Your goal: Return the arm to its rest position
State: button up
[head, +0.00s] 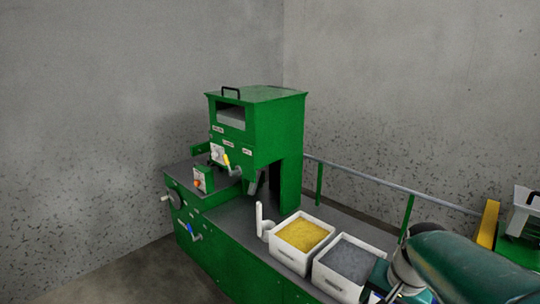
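My arm shows at the bottom right: a dark teal link (470,268) and a grey joint at its left end. It overlaps the right side of the grey-filled white box (335,283) in the picture. The fingers of my gripper cannot be made out; the arm's lower part runs out of the bottom edge. No blue cable can be clearly made out; a small blue part (196,238) shows on the front of the green machine.
A tall green machine (275,130) stands on a green bench (225,262) near the wall corner. A white box with yellow filling (276,246) sits left of the grey-filled one. A rail (365,178) runs behind. A yellow post (488,225) stands right. Bare floor shows lower left.

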jog(key=s+a+r+n+t, duration=0.1)
jog(key=s+a+r+n, duration=0.1)
jog(key=s+a+n, duration=0.2)
jog(key=s+a+r+n+t, duration=0.1)
jog(key=s+a+r+n, duration=0.2)
jog(key=a, duration=0.4)
jog(key=shift+s+a+r+n+t, duration=0.3)
jog(key=shift+s+r+n+t, duration=0.1)
jog(key=shift+s+n, duration=0.1)
jog(key=shift+c, duration=0.5)
jog(key=c, duration=0.6)
jog(key=shift+d, duration=0.15)
